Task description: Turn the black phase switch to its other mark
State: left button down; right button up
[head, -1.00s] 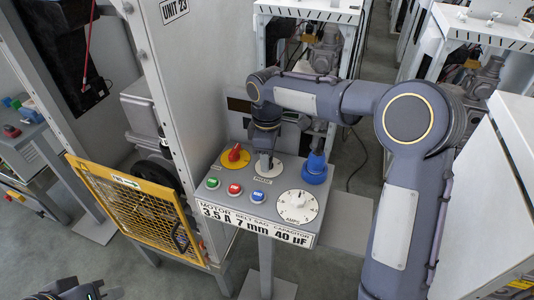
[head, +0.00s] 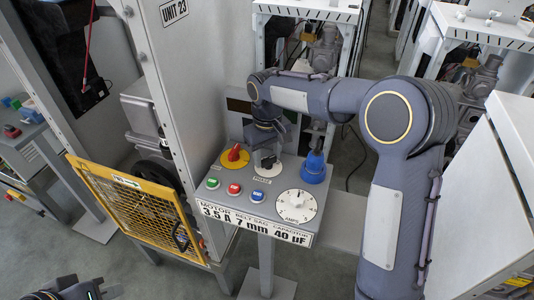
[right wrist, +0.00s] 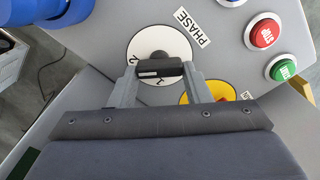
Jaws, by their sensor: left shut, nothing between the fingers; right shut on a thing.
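The black phase switch (right wrist: 158,68) is a short bar on a round white dial (right wrist: 146,46) marked 1 and 2, beside a PHASE label (right wrist: 192,27). In the right wrist view the bar lies across the picture, nearer the marks than the dial's middle. My right gripper (right wrist: 160,74) is shut on it, one finger at each end. In the head view my right gripper (head: 267,153) is over the white dial (head: 267,171) and hides most of the switch. My left gripper (head: 106,291) is shut and empty at the bottom left, far from the panel.
The panel also holds a red knob on a yellow disc (head: 234,155), a blue knob (head: 314,168), an AMPS gauge (head: 296,206) and green, red and blue buttons (head: 234,189). A yellow mesh guard (head: 135,212) stands left of it.

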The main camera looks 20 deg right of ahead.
jog(key=shift+m, duration=0.6)
jog(key=o, duration=1)
jog(key=shift+r, duration=0.1)
notch_tip(320, 180, up, 8)
jog(key=shift+f, duration=0.15)
jog(key=shift+d, duration=0.1)
